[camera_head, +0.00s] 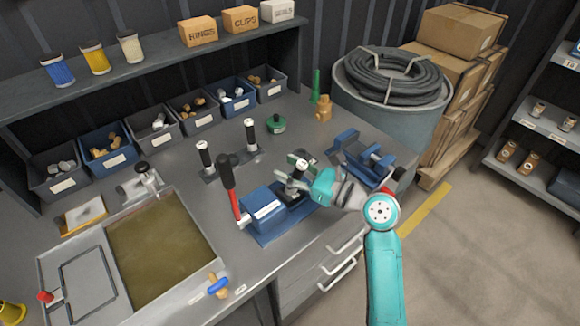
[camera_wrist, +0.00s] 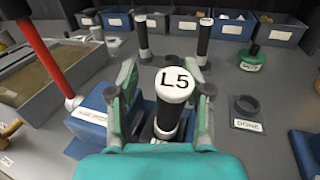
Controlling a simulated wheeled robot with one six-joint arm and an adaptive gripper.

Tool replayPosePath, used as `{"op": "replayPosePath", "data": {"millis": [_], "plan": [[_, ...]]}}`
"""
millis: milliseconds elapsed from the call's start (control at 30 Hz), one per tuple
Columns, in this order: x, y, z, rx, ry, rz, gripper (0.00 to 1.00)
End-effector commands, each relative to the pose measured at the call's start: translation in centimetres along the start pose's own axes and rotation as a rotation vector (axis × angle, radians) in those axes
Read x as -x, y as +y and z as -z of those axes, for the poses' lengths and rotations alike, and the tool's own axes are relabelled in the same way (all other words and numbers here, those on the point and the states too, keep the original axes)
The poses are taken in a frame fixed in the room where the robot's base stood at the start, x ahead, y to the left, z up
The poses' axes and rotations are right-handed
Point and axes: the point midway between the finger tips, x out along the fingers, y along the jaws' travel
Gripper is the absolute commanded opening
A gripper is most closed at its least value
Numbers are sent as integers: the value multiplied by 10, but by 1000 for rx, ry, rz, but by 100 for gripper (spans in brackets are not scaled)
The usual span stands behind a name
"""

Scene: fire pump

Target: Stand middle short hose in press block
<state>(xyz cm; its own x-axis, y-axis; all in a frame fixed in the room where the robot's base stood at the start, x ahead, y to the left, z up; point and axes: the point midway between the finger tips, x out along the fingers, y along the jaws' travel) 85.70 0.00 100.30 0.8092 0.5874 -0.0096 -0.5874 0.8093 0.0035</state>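The short hose, black with a white cap marked L5 (camera_wrist: 174,86), stands in the blue press block (camera_head: 266,207), leaning slightly in the wrist view. In the head view its white cap (camera_head: 301,165) shows beside my gripper (camera_head: 305,176). My gripper's fingers (camera_wrist: 168,92) are on either side of the hose. A gap shows on the left, so the gripper looks open around it; the right finger is very close to it. The hose's lower end is hidden in the block. Two other short hoses (camera_head: 204,157) (camera_head: 251,135) stand in the rack, with an empty place between them.
The press's red lever with black grip (camera_head: 231,185) rises left of the block. A DONE plate with a ring (camera_wrist: 246,112), a green-based tool (camera_head: 276,124) and a blue vise (camera_head: 362,160) are near. Bins (camera_head: 193,112) line the back; a tray (camera_head: 160,245) lies left.

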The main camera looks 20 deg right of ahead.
Motion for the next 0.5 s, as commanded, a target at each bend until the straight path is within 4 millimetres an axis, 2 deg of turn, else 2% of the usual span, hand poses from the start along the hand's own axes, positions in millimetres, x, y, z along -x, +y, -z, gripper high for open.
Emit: {"op": "replayPosePath", "data": {"millis": [267, 367, 500], "plan": [[2, -1, -3, 3, -6, 1, 50], [10, -1, -3, 2, -7, 3, 50], [31, -2, -4, 3, -8, 6, 50]]}}
